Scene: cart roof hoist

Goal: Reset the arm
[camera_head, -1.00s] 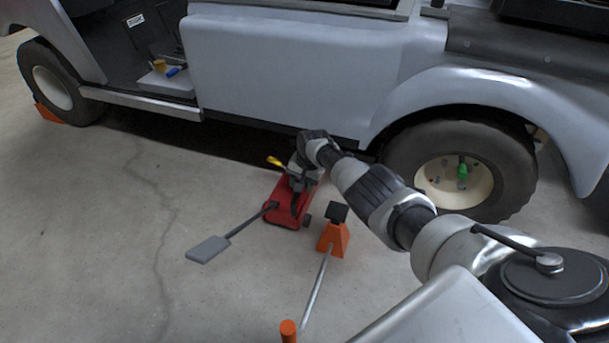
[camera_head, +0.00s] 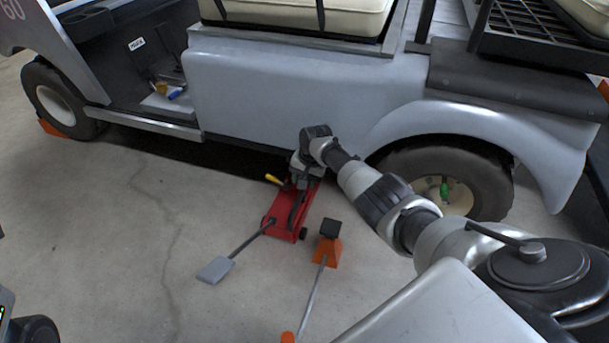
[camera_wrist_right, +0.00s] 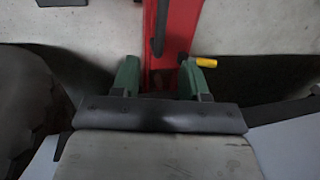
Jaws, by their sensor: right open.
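My right arm reaches in from the right in the head view. Its gripper (camera_head: 301,178) points down over the red floor jack (camera_head: 284,216), beside the cart's side. In the right wrist view my right gripper (camera_wrist_right: 165,75) is open, with its two green fingers on either side of the red jack (camera_wrist_right: 176,25). I cannot tell whether the fingers touch it. A yellow-ended handle (camera_head: 272,179) shows at the left of the gripper, and also in the wrist view (camera_wrist_right: 206,62). My left gripper is not in view.
The grey golf cart (camera_head: 270,85) stands behind, with its rear wheel (camera_head: 445,185) close to my arm.

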